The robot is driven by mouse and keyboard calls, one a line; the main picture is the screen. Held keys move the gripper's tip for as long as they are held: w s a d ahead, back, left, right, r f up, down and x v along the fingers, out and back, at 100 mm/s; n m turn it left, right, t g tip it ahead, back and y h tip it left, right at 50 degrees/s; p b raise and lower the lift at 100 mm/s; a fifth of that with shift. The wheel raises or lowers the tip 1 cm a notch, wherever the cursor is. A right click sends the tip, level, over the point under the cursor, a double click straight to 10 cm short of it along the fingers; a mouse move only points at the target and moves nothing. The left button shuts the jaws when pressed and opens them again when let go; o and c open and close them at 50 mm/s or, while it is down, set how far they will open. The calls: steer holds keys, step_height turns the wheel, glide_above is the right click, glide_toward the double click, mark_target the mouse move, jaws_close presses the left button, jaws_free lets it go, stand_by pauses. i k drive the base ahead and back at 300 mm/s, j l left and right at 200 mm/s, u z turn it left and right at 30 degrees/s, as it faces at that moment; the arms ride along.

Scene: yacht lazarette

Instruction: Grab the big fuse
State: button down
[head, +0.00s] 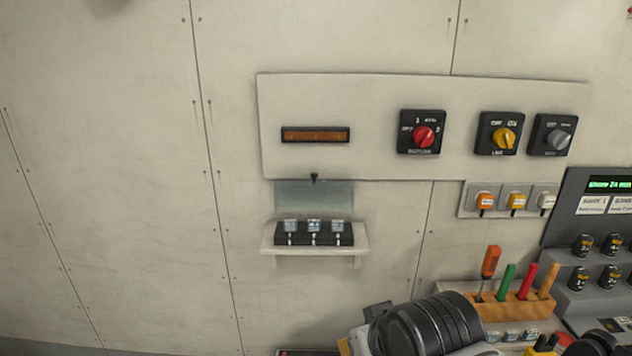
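I cannot tell for certain which thing is the big fuse. A black fuse block (302,238) sits on a small white wall shelf (356,243), with three pale blue-grey, fuse-like pieces (314,226) standing in it. A translucent cover (330,193) is behind and above them. More small pale pieces (513,336) lie on the bench at lower right, partly cut off by the view. My arm shows as black and white links at the bottom centre.
A wall panel carries red (424,137), yellow (504,139) and grey (558,140) rotary switches. An orange holder (512,309) with upright tools stands at lower right. A grey unit (600,272) holds several black cylinders (584,244). The wall at left is clear.

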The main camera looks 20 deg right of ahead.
mark_target(337, 225)
steer(key=i+j, duration=0.1)
steer(key=j, duration=0.25)
steer(key=i+j, duration=0.15)
steer(key=j, duration=0.2)
steer(key=i+j, duration=0.1)
steer(key=j, duration=0.25)
steer(key=i+j, duration=0.1)
steer(key=j, duration=0.25)
steer(key=i+j, duration=0.1)
steer(key=j, duration=0.25)
